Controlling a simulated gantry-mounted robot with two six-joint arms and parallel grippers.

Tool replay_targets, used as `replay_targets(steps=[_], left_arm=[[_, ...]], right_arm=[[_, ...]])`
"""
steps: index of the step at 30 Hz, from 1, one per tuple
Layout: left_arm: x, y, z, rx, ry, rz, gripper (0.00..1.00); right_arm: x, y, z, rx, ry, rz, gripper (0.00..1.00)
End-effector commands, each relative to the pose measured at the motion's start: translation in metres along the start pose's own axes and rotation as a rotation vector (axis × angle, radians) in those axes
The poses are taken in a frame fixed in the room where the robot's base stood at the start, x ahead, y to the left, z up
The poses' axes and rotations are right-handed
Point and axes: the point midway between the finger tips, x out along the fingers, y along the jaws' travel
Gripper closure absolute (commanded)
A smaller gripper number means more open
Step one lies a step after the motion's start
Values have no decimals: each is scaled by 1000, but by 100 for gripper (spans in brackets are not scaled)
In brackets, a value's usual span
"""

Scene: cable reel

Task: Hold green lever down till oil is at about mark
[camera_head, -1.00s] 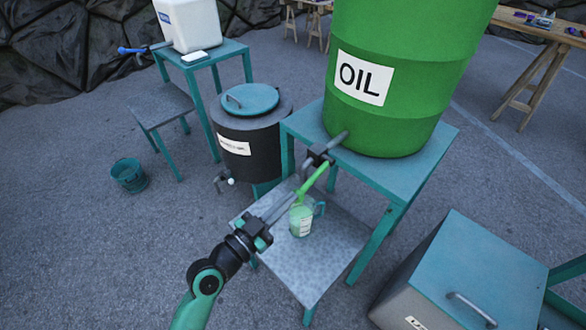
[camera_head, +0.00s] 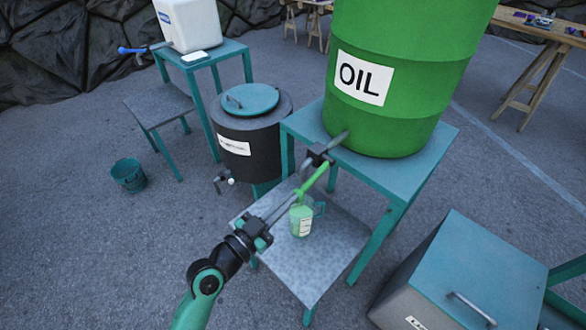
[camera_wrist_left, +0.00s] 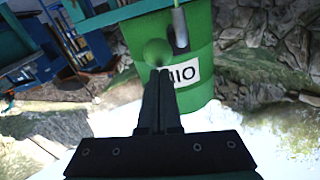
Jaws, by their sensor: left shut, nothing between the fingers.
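The green oil drum (camera_head: 400,70) with its OIL label stands on a teal table. A tap (camera_head: 318,156) with a green lever (camera_head: 314,178) sticks out from its lower front. The lever slants down toward my left gripper (camera_head: 292,195), which is shut and empty, with its fingertips at the lever's lower end. In the left wrist view, the closed fingertips (camera_wrist_left: 160,72) are right by a rounded green end; contact is not clear. A clear measuring jug (camera_head: 302,221) stands upright below the tap with green oil inside. Its mark is too small to read. My right gripper is not in view.
The jug stands on a low grey platform (camera_head: 325,258). A dark barrel (camera_head: 262,140) with a teal lid is to the left, and a teal bucket (camera_head: 128,176) is on the ground. A grey box (camera_head: 455,270) with a teal lid is at right.

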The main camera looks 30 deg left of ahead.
Motion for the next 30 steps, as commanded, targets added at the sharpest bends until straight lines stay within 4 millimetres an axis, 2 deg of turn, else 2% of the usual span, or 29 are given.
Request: replay_targets(steps=[1,6,10,14,15,16,24,30], left_arm=[[-1,3,15,-2,-34,8,100],[-2,3,10,-2,-32,9,100],[-4,3,-10,-1,-24,12,100],[-9,4,-42,0,-8,15,100],[-20,5,-30,-2,-12,13,100],[-28,4,-27,-3,-12,12,100],[-86,5,-18,-3,-4,10,100],[-105,6,-16,-1,0,11,100]], right_arm=[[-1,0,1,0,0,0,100],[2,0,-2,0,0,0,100],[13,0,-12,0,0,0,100],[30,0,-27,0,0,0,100],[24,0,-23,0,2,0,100],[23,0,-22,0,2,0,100],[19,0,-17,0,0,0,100],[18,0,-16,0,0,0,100]])
